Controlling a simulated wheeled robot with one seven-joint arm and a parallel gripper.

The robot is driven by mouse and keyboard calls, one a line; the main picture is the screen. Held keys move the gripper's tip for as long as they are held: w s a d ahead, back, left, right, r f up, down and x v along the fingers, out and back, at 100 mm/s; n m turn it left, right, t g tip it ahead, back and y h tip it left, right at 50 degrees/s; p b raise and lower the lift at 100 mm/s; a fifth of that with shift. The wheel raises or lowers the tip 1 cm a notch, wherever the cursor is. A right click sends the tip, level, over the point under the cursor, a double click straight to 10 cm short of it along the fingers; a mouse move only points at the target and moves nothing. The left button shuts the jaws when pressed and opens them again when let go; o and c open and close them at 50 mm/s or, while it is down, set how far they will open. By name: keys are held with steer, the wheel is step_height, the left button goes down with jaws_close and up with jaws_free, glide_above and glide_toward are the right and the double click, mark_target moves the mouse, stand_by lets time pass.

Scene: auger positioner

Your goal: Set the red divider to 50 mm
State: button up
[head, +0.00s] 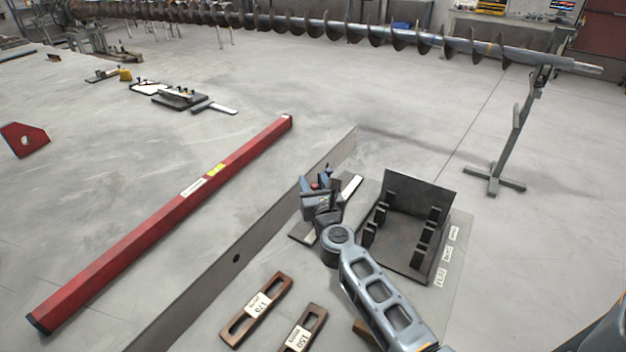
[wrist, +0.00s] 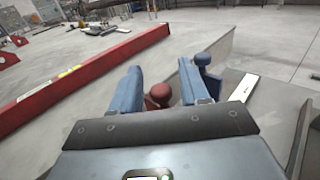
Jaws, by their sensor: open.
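A red rounded piece (wrist: 158,96), perhaps the red divider or its knob, shows between my gripper's two blue fingers in the wrist view. In the head view only a small red spot of it (head: 315,186) shows. My gripper (wrist: 160,68) is open, with a finger on each side of it; I cannot tell whether either touches. A blue knobbed part (wrist: 208,72) stands just right of the right finger. A white strip (wrist: 241,89), perhaps a scale, lies to the right; it also shows in the head view (head: 350,187). My gripper hides most of the divider's mount, and no setting can be read.
A dark slotted rack (head: 420,180) stands right of my gripper. A steel plate edge (head: 250,246) and a long red beam (head: 170,215) run to the left. Slotted wooden pieces (head: 256,310) lie in front. An auger (head: 350,32) spans the back on a stand (head: 500,165).

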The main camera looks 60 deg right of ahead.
steer(key=shift+w+d, duration=0.3)
steer(key=shift+d, duration=0.1)
jaws_close()
stand_by(0.4)
